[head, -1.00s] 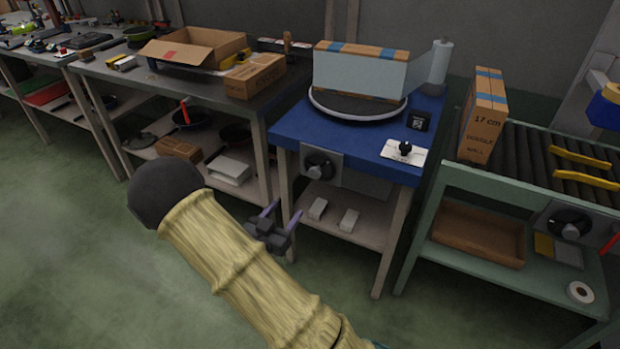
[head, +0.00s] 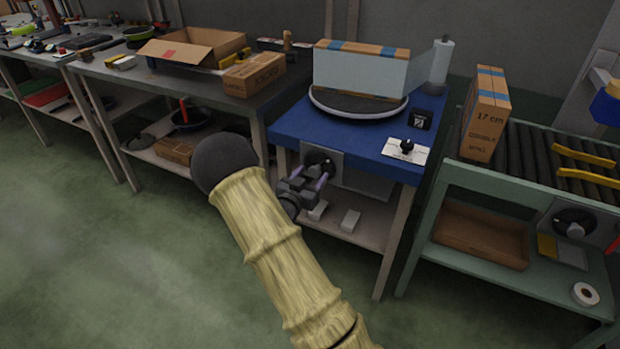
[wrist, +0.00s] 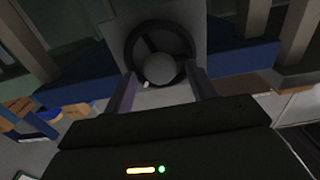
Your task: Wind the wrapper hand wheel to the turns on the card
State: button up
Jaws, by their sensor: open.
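The wrapper hand wheel (head: 318,162) is a dark wheel on a grey plate on the front of the blue wrapper table (head: 290,131). In the wrist view the wheel (wrist: 160,42) shows a rim, spokes and a round grey knob or hub (wrist: 160,68). My gripper (head: 312,180) is open just in front of the wheel; in the wrist view its two fingers (wrist: 163,92) stand either side of the knob, and I cannot tell whether they touch it. A small black card display (head: 421,120) stands on the table; its marking is too small to read. A wrapped box (head: 360,75) stands on the turntable (head: 345,107).
A white plate with a black knob (head: 405,150) lies at the table's front right. A roller conveyor (head: 535,150) with a tall box (head: 485,115) and another hand wheel (head: 574,223) stands right. The floor in front is clear.

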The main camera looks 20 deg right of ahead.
jog(key=shift+d, duration=0.1)
jog(key=c, duration=1)
jog(key=shift+w+a, duration=0.1)
jog(key=shift+a, duration=0.1)
jog(key=shift+d, duration=0.1)
jog(key=shift+d+m+b, duration=0.1)
jog(key=shift+m+b, duration=0.2)
jog(key=m+b, duration=0.4)
jog(key=shift+d+f+m, duration=0.1)
jog(key=shift+f+m, duration=0.15)
jog(key=shift+m, duration=0.15)
jog(key=m+b, duration=0.2)
jog(key=shift+s+b, duration=0.2)
jog(key=shift+b, duration=0.1)
jog(key=shift+r+m+b, duration=0.1)
jog(key=shift+m+b, duration=0.75)
jog(key=shift+m, duration=0.25)
